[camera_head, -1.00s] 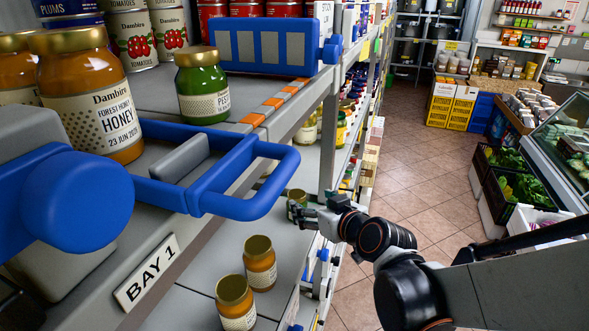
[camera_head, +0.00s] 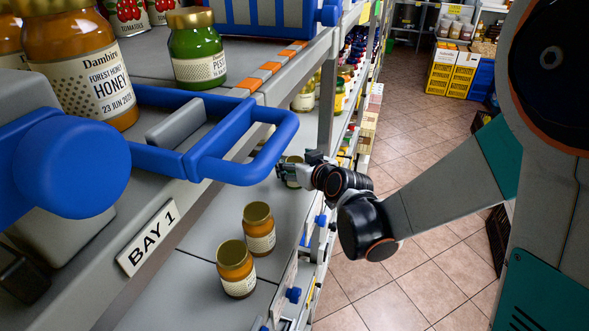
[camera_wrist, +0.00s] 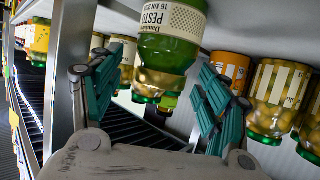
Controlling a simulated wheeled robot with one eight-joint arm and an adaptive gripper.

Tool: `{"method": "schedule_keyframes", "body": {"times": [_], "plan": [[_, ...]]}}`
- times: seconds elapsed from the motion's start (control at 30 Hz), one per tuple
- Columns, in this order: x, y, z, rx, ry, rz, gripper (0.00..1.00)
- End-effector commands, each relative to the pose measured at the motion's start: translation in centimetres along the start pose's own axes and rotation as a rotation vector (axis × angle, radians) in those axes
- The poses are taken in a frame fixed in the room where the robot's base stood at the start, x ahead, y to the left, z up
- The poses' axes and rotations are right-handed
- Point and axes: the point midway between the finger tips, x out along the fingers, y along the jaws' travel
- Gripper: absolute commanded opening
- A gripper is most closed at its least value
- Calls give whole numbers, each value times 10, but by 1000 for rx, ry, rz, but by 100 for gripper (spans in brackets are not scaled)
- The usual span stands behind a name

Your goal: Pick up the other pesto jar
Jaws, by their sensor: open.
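In the wrist view a green pesto jar (camera_wrist: 168,45) with a cream label reading PESTO is just ahead of my gripper (camera_wrist: 158,92). The teal fingers are spread, one on each side of the jar's lower part in the picture, and I see no grip on it. In the head view my gripper (camera_head: 283,172) is at the lower shelf, beside a jar it partly hides. Another green pesto jar (camera_head: 197,62) with a gold lid stands upright on the upper shelf, to the right of a honey jar (camera_head: 75,60).
Two orange jars (camera_head: 236,268) stand on the lower shelf. A blue-framed fixture (camera_head: 210,150) juts from the upper shelf edge above my gripper. A metal shelf post (camera_wrist: 75,50) is at the left in the wrist view, with more jars (camera_wrist: 275,95) at the right.

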Motion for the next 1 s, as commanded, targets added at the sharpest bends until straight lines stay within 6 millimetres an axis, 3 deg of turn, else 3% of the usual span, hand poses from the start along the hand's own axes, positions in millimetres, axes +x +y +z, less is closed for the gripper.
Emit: {"method": "schedule_keyframes", "body": {"times": [0.37, 0.63, 1.0], "plan": [[8, 0, 0, 1, 0, 0, 70], [8, 0, 0, 1, 0, 0, 12], [7, 0, -2, 1, 0, 0, 11]]}}
